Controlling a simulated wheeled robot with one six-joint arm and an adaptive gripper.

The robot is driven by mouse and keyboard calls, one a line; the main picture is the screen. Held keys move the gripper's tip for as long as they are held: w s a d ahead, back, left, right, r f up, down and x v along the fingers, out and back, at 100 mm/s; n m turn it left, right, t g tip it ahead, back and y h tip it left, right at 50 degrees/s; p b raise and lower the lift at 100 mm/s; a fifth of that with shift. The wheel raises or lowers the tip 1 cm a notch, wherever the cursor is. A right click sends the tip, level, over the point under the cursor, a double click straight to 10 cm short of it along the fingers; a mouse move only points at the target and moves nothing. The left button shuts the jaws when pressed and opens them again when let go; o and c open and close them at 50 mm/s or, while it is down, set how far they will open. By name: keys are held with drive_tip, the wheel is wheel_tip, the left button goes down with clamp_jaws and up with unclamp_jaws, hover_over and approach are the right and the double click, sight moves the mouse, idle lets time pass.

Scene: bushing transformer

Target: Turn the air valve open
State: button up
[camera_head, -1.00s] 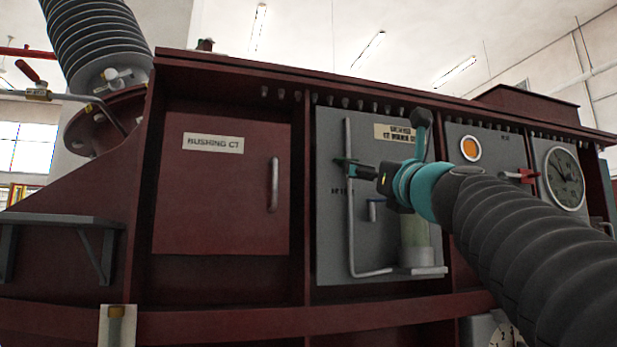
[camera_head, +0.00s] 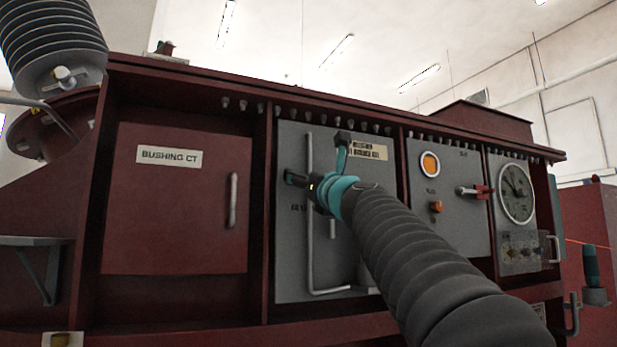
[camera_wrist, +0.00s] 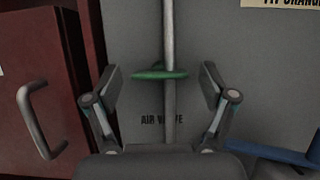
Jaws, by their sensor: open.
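In the wrist view, a green air valve handle (camera_wrist: 160,74) lies crosswise on a vertical grey pipe (camera_wrist: 169,112). The label "AIR VALVE" (camera_wrist: 162,120) is on the grey panel below it. My gripper (camera_wrist: 160,75) is open, with one finger on each side of the handle and pipe; I see no clear contact. In the head view, my gripper (camera_head: 297,178) is in front of the grey panel (camera_head: 290,250) by the pipe (camera_head: 310,250). The valve handle there is hard to separate from my gripper.
A blue handle (camera_wrist: 270,153) is at the lower right of the wrist view. A dark red door marked BUSHING CT (camera_head: 170,225) with a grey handle (camera_head: 232,200) is to the left. A panel with an orange lamp (camera_head: 430,164) and a round gauge (camera_head: 516,193) are to the right.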

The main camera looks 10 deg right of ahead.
drive_tip(key=shift+c, duration=0.2)
drive_tip(key=c, duration=1.1)
drive_tip(key=shift+n, duration=0.3)
drive_tip(key=n+g+y+p, duration=0.1)
drive_tip(key=n+g+y, duration=0.1)
drive_tip(key=n, duration=0.5)
drive_tip(key=n+g+y+p, duration=0.1)
drive_tip(key=n+g+y, duration=0.1)
drive_tip(key=n, duration=0.5)
drive_tip(key=n+g+y+p, duration=0.1)
drive_tip(key=n+g+y, duration=0.1)
drive_tip(key=n, duration=0.5)
drive_tip(key=shift+d+r+n+g, duration=0.25)
drive_tip(key=shift+n+g, duration=0.05)
drive_tip(key=shift+g, duration=0.2)
drive_tip(key=shift+n, duration=0.3)
